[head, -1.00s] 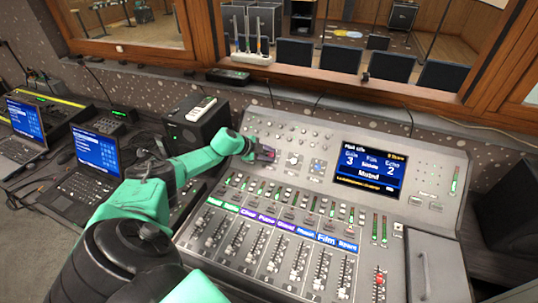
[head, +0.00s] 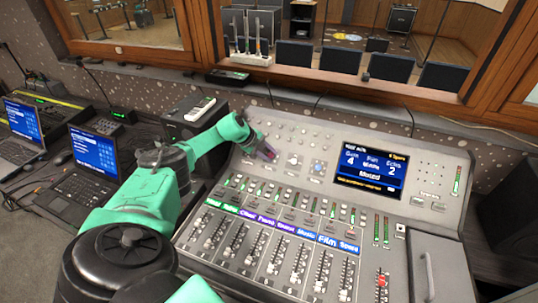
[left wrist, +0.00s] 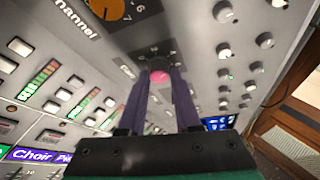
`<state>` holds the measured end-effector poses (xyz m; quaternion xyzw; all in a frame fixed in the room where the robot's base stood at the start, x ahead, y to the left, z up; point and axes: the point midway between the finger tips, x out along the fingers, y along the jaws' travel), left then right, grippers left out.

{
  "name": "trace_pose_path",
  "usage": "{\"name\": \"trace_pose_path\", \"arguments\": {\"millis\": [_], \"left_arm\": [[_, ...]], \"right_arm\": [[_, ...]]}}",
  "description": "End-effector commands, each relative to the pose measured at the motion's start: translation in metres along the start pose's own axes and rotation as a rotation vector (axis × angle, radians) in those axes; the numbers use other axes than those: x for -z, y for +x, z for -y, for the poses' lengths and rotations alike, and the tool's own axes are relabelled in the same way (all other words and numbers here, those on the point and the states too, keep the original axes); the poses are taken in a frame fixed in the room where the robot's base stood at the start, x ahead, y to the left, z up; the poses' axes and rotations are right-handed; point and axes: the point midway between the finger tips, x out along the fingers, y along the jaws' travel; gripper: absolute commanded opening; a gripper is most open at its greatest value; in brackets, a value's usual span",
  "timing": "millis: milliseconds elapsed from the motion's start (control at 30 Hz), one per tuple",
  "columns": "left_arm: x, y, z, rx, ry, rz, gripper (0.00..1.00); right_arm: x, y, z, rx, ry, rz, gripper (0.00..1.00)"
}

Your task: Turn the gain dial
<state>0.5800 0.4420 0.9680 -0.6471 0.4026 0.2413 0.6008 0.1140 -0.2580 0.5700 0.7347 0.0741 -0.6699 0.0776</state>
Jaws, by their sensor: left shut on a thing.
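The gain dial (left wrist: 160,77) shows in the left wrist view as a pinkish-red cap between my fingertips, beside a partly hidden label. My left gripper (left wrist: 160,84) is shut on it, one dark finger on each side. In the head view my left gripper (head: 267,152) reaches onto the upper left of the mixing console (head: 420,222), and the fingers and arm mostly hide the dial. The console's screen (head: 371,169) shows Gain 4 and Echo 2. My right gripper is not in view.
An orange channel dial (left wrist: 107,8) and several small white knobs lie close to my fingers. Rows of faders (head: 290,262) fill the console's lower part. A laptop (head: 88,170) and a black box (head: 196,118) stand to the left. A wooden window frame runs behind.

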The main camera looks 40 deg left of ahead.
Motion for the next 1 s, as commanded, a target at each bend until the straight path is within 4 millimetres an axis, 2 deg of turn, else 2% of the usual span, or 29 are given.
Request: {"name": "trace_pose_path", "arguments": {"millis": [267, 300, 333, 367, 767, 867, 1000], "left_arm": [[0.001, 0.001, -0.001, -0.002, 0.0, -0.002, 0.0], [0.001, 0.001, -0.001, -0.002, -0.001, -0.002, 0.43], [0.001, 0.001, -0.001, -0.002, -0.001, -0.002, 0.55], [0.001, 0.001, -0.001, -0.002, -0.001, -0.002, 0.62], [-0.001, -0.005, 0.0, 0.0, -0.002, 0.001, 0.62], [-0.002, -0.017, 0.0, 0.0, -0.001, 0.001, 0.62], [-0.003, -0.048, -0.001, 0.0, 0.001, 0.003, 0.62]], "right_arm": [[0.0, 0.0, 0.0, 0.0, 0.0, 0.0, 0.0], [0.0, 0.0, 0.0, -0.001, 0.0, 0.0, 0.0], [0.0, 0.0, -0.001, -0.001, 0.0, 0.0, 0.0], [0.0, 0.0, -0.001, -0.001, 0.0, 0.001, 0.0], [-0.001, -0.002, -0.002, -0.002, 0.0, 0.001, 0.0], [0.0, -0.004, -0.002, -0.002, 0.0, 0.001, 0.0], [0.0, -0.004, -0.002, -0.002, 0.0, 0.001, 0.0]]}}
